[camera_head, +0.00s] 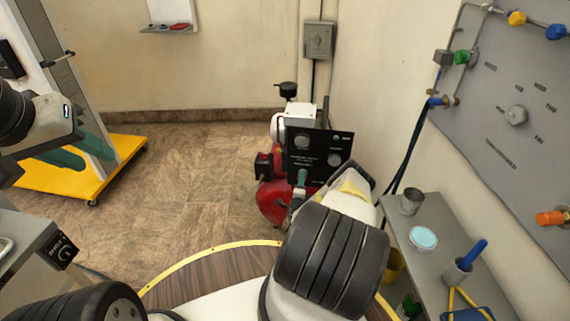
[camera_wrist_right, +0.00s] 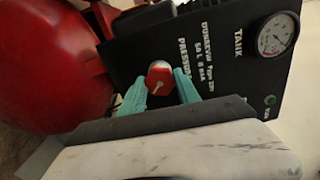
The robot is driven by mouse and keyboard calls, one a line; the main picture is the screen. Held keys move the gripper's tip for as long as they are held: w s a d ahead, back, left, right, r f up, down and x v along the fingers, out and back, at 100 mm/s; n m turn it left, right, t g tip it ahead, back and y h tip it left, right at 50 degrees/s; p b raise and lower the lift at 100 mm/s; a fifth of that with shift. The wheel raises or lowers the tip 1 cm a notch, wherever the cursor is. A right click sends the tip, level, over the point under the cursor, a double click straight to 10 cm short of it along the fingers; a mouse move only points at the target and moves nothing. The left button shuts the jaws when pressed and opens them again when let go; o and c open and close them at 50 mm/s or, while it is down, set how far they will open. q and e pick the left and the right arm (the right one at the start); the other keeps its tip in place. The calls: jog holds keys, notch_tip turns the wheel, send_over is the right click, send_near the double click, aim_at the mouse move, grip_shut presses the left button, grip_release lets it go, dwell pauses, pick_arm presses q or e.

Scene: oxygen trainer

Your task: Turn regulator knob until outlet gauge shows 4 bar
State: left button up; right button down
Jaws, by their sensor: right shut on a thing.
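The regulator knob (camera_wrist_right: 159,78), red with a pale top, sits on the black panel (camera_head: 318,150) of the red compressor. My right gripper (camera_wrist_right: 161,84) is shut on it, with a teal finger on each side. In the head view the right gripper (camera_head: 300,180) covers the knob. The wrist view shows the gauge marked TANK (camera_wrist_right: 277,35). In the head view the panel has two pale round gauges, one at upper left (camera_head: 301,142) and one at right (camera_head: 334,160); their needles are too small to read. My left gripper (camera_head: 100,160) is open and empty, its teal fingers apart.
The red tank (camera_head: 272,203) stands close to the right gripper. A grey shelf (camera_head: 405,235) with a metal cup (camera_head: 411,201) and tools is at the right, below a grey wall panel (camera_head: 500,80). A yellow wheeled base (camera_head: 45,188) is at the left. The middle floor is clear.

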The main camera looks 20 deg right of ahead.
jog(key=c, duration=0.9)
grip_release()
jog(key=v, duration=0.8)
jog(key=shift+d, duration=0.15)
